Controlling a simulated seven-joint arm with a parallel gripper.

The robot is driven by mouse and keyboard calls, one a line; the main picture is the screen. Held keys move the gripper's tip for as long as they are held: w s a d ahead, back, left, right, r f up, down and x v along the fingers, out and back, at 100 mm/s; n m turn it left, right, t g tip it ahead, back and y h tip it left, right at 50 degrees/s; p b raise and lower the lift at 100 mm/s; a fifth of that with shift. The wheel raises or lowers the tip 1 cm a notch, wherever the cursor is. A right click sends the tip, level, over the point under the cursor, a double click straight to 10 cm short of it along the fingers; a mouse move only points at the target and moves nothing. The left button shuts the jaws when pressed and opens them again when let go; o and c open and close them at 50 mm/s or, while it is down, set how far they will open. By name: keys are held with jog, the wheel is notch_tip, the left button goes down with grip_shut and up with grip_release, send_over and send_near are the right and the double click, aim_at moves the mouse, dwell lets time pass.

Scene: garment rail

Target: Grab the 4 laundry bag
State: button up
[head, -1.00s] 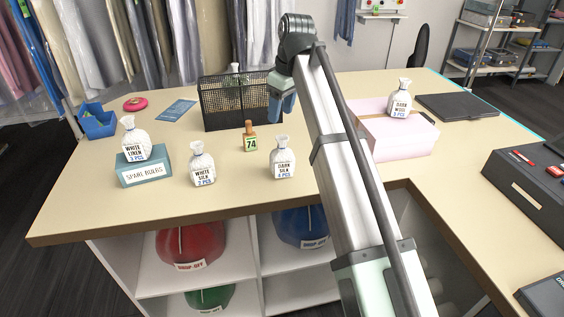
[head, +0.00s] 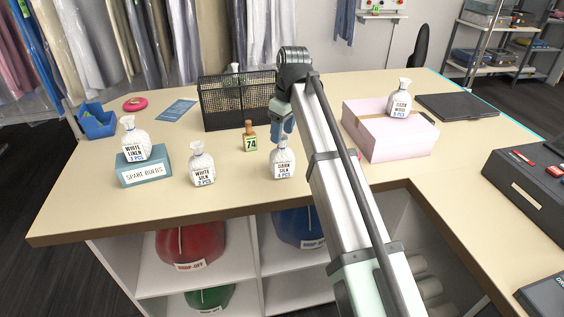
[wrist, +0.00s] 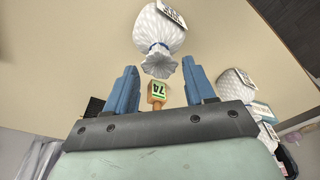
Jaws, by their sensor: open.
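Another bag is partly hidden in the mesh basket.
The black mesh basket (head: 222,108) stands behind my gripper. A wooden stamp-like piece marked "74" (head: 249,137) stands left of the bag. The pink box (head: 385,138) is to the right. The teal box (head: 145,172) is at left. The counter's front left is clear.

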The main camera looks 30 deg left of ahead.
aim_at(282, 139)
jog(key=shift+a+f, duration=0.1)
jog(key=shift+f, duration=2.3)
jog(key=shift+c, duration=0.3)
grip_shut()
